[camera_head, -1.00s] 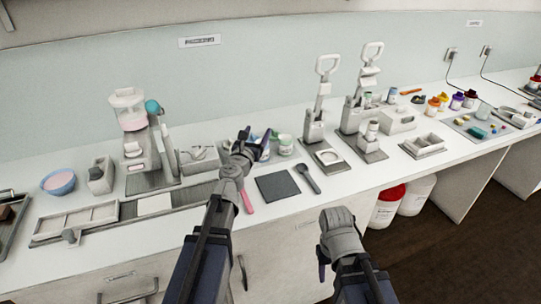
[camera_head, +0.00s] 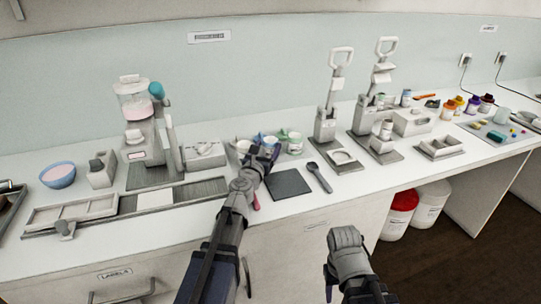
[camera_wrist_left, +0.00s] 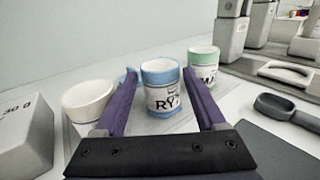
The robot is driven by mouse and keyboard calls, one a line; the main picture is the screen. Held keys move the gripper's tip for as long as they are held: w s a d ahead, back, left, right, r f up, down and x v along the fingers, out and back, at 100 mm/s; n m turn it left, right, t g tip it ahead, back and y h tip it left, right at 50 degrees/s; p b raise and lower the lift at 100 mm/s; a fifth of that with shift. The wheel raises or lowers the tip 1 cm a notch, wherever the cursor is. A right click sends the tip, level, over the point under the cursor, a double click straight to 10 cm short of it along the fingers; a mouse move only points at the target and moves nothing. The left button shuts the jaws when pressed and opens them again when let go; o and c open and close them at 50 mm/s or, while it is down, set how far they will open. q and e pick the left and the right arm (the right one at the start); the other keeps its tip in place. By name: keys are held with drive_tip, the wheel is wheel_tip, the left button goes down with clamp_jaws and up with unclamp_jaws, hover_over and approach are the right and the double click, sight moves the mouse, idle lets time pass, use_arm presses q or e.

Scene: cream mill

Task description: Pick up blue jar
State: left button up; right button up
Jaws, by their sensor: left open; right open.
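The blue jar (camera_wrist_left: 161,88), white with a blue rim and a label, stands upright on the counter in the left wrist view. In the head view it shows partly behind my left gripper (camera_head: 266,154). My left gripper is open, with its purple fingers (camera_wrist_left: 160,78) on either side of the line to the jar. The jar appears centred between the fingertips; I cannot tell whether it is fully between them. The head view shows my right gripper (camera_head: 329,290) low in front of the counter, away from the jar; its fingers are mostly hidden.
A green-rimmed jar (camera_wrist_left: 203,66) stands close right of the blue jar, and a white cup (camera_wrist_left: 88,100) stands to the left. A dark mat (camera_head: 289,184) and a dark spoon (camera_head: 319,177) lie right of my left gripper. Press stands (camera_head: 325,128) stand further right.

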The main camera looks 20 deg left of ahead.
sight(273, 138)
use_arm(q)
drive_tip(key=shift+w+d, duration=0.15)
drive_tip(key=shift+w, duration=3.05)
drive_tip(key=shift+s, duration=0.1)
drive_tip(key=c, duration=1)
drive_tip(key=shift+o, duration=0.2)
drive_tip(key=shift+r, duration=0.15)
wheel_tip(273, 138, up, 10)
drive_tip(key=p, duration=1)
